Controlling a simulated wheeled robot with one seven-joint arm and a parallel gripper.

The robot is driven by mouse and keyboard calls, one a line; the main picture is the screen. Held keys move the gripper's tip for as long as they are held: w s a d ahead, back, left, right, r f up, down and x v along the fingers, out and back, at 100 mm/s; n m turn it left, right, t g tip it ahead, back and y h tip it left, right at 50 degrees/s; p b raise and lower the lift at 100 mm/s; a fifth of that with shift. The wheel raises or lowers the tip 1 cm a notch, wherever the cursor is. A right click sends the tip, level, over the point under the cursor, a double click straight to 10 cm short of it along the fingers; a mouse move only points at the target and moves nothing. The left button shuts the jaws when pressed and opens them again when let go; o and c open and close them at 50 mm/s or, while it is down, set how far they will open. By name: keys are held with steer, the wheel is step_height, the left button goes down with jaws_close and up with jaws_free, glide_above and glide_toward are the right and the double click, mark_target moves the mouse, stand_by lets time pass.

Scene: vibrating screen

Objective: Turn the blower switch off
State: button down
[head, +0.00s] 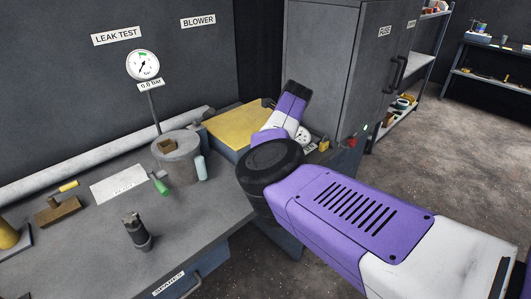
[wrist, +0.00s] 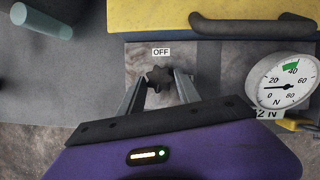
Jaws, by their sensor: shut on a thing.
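The blower switch looks to be the dark star-shaped knob (wrist: 159,79) on a grey mottled plate (wrist: 205,62) in the wrist view. An OFF label (wrist: 161,52) sits just above the knob. No ON mark shows. My gripper (wrist: 159,86) is shut on the knob, with one finger on its left and one on its right. I cannot tell from the knob's shape which way it is turned. In the head view my arm hides the knob and my gripper's fingers. A BLOWER sign (head: 199,21) is on the back wall there.
A yellow-topped box with a dark handle (wrist: 255,24) lies just above the plate. A dial gauge (wrist: 284,84) stands close to the right of my gripper. A grey cabinet (head: 330,60) rises behind my arm. The bench (head: 85,235) holds a bucket (head: 178,165) and loose tools.

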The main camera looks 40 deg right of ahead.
steer(key=shift+d+r+n+y, duration=0.1)
steer(key=shift+n+y, duration=0.2)
steer(key=shift+n, duration=0.7)
steer(key=c, duration=0.9)
jaws_free()
steer(key=shift+o, duration=0.2)
steer(key=b+v, duration=0.1)
steer(key=v, duration=0.6)
steer(key=shift+r, duration=0.35)
steer(key=shift+d, duration=0.1)
